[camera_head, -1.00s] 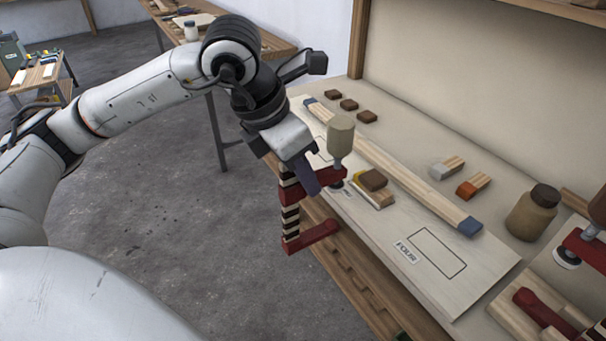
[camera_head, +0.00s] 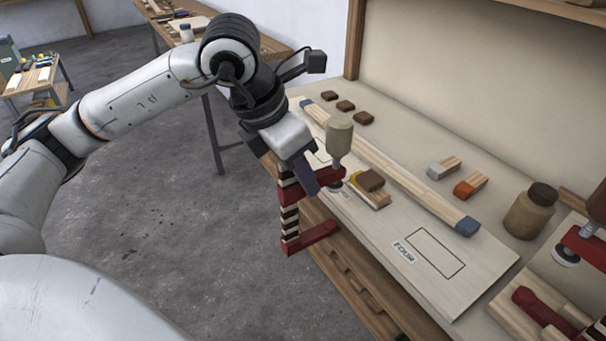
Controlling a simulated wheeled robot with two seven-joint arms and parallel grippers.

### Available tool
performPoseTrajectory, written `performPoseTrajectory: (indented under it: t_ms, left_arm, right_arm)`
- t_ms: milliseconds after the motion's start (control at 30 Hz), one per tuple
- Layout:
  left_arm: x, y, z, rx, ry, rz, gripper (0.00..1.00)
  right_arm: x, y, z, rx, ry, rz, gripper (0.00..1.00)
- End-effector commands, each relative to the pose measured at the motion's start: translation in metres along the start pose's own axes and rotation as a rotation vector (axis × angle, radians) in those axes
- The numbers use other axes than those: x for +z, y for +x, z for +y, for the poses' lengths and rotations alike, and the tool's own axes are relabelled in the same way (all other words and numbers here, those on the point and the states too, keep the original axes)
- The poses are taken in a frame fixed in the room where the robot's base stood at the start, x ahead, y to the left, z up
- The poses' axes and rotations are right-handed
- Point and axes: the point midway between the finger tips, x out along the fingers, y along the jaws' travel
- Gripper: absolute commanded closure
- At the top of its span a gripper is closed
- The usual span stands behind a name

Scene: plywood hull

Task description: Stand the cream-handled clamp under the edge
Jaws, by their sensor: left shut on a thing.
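The cream-handled clamp (camera_head: 290,218) has red jaws, a dark-and-cream striped bar and a cream handle on top. It stands upright at the left edge of the plywood panel (camera_head: 395,285). Its upper red jaw and pad are above the panel, and its lower red jaw is below the bench-top level, out over the edge. I cannot tell whether the pad touches the panel. My left gripper (camera_head: 304,180) is shut on the clamp near its upper jaw, and hides part of it. My right gripper is not in view.
A long batten (camera_head: 390,165) with blue ends lies along the panel. A brown-topped block (camera_head: 370,182) sits close beside the clamp's pad. A jar (camera_head: 530,212) and another red clamp (camera_head: 585,245) are at the right. Open floor lies left of the bench.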

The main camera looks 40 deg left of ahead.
Motion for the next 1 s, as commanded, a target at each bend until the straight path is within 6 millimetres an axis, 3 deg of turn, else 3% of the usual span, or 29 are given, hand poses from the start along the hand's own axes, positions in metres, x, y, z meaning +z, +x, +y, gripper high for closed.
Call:
performPoseTrajectory:
  t_ms: [567, 1000]
  left_arm:
    - [0.003, -0.001, 0.0, 0.0, 0.0, -0.005, 1.0]
    - [0.018, 0.006, 0.0, 0.0, 0.0, -0.005, 1.0]
  right_arm:
    - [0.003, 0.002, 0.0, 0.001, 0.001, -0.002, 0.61]
    - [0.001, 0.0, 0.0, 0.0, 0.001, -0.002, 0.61]
